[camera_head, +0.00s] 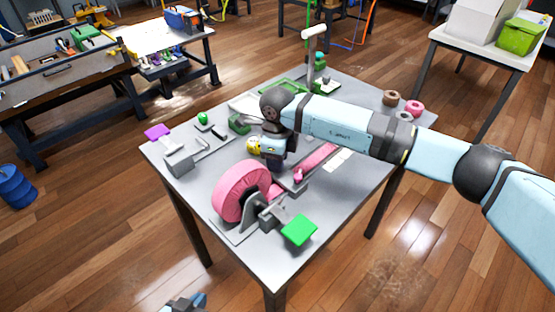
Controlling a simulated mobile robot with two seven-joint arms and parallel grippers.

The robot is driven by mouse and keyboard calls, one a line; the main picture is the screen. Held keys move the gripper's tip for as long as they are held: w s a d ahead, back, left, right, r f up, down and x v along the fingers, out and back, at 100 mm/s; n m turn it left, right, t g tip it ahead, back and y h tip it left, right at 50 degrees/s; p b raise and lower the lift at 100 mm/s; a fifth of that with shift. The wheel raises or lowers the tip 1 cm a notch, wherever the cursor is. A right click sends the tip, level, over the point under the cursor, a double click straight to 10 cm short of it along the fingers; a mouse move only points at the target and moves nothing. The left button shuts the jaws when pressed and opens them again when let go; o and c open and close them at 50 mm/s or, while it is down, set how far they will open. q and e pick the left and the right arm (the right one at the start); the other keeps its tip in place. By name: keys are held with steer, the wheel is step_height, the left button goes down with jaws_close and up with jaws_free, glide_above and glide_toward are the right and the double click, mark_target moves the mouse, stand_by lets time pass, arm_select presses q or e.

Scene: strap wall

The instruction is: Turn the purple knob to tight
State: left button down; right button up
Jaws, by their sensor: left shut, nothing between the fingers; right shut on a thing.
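A flat purple piece (157,132), the only clearly purple thing, stands at the table's left corner by a grey block. I cannot tell if it is the knob or how it is turned. My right gripper (276,164) points down over the middle of the table, between the pink wheel (236,191) and the pink strip (318,157), well right of the purple piece. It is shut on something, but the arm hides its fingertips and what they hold. My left gripper (186,303) shows only partly at the bottom edge, off the table, shut and empty.
The grey table (262,262) also bears a green square plate (299,231), a small pink piece (298,177), a green ball (203,118), a post with a pale handle (314,32) and rings (414,107). My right arm crosses the table's right side. A blue barrel (15,187) stands left.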

steer(key=m, duration=0.3)
steer(key=shift+m+b, duration=0.3)
steer(key=shift+m, duration=1)
steer(key=m, duration=0.6)
steer(key=shift+m, duration=1.5)
steer(key=o, duration=0.9)
